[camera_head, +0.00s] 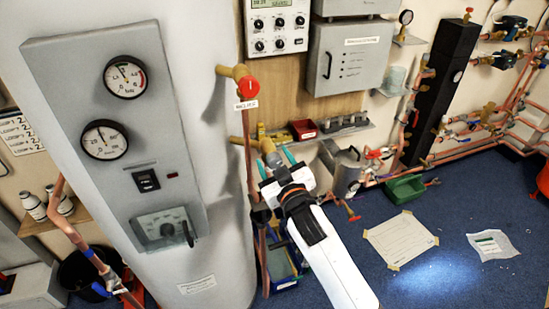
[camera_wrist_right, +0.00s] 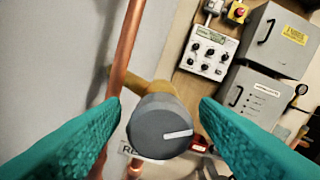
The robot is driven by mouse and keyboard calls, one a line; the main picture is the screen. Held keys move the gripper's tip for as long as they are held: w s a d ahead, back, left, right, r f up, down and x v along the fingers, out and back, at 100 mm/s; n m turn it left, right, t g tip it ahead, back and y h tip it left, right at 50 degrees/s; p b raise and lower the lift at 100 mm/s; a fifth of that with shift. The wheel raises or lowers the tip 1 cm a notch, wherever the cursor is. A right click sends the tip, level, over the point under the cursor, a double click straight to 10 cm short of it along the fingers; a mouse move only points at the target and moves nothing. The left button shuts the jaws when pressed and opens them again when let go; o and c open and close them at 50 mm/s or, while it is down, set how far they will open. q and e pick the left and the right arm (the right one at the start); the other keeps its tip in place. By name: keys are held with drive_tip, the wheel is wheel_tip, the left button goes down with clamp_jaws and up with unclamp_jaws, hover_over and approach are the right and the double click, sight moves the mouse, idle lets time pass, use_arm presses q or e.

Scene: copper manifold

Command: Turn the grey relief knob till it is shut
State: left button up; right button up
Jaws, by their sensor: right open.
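The grey relief knob (camera_wrist_right: 160,128) is round with a white pointer line that lies nearly level, toward the right. It sits on a brass valve (camera_wrist_right: 155,90) beside a copper pipe. My right gripper (camera_wrist_right: 158,115) is open, with one teal finger on each side of the knob and a gap visible on both sides. My left gripper is not in view.
A red knob (camera_head: 248,87) with a label is above on the same copper pipe (camera_head: 249,150). The white tank (camera_head: 205,120) stands close on the left. A red bin (camera_head: 303,130) sits on a shelf to the right. Papers lie on the blue floor (camera_head: 400,285).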

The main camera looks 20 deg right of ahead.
drive_tip(key=shift+w, duration=0.2)
drive_tip(key=shift+c, duration=0.5)
drive_tip(key=c, duration=0.9)
